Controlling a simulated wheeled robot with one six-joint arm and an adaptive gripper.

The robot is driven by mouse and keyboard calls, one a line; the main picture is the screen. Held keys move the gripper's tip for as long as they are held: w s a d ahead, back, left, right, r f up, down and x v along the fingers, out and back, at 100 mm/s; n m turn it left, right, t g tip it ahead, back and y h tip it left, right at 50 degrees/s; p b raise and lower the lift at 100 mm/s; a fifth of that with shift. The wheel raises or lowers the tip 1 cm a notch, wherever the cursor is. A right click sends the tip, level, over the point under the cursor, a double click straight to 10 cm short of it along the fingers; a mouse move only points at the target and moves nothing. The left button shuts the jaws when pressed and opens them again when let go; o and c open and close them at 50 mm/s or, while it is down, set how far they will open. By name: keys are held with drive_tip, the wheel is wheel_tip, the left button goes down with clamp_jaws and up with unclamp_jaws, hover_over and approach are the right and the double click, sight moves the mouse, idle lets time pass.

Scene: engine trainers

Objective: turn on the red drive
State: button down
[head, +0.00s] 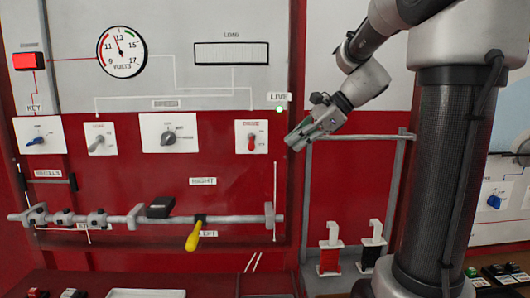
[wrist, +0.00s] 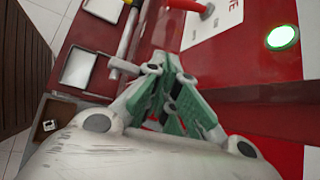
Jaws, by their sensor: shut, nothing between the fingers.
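The red drive switch (head: 251,143) is a small red lever on a white plate at the right of the board, and the lever points down. My gripper (head: 291,146) is to the right of that plate in the head view, apart from the lever. Its fingers are shut and empty, and they show with green pads in the wrist view (wrist: 166,66). The green LIVE lamp (head: 280,109) above is lit; it also shows in the wrist view (wrist: 282,37).
Left of the drive are other knobs: a grey rotary knob (head: 168,139), a grey lever (head: 97,143) and a blue key knob (head: 36,141). Below runs a grey rod (head: 120,219) with a yellow handle (head: 194,237). Red and black levers (head: 331,250) stand at lower right.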

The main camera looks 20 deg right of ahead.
sight(265, 151)
drive_tip(key=shift+f, duration=0.1)
drive_tip(key=w+a+f, duration=0.1)
drive_tip(key=a, duration=0.1)
drive_tip(key=w+a+f, duration=0.1)
drive_tip(key=a, duration=0.2)
drive_tip(key=w+a+f, duration=0.1)
drive_tip(key=a, duration=0.2)
drive_tip(key=shift+w+f, duration=0.15)
drive_tip(key=shift+w, duration=0.25)
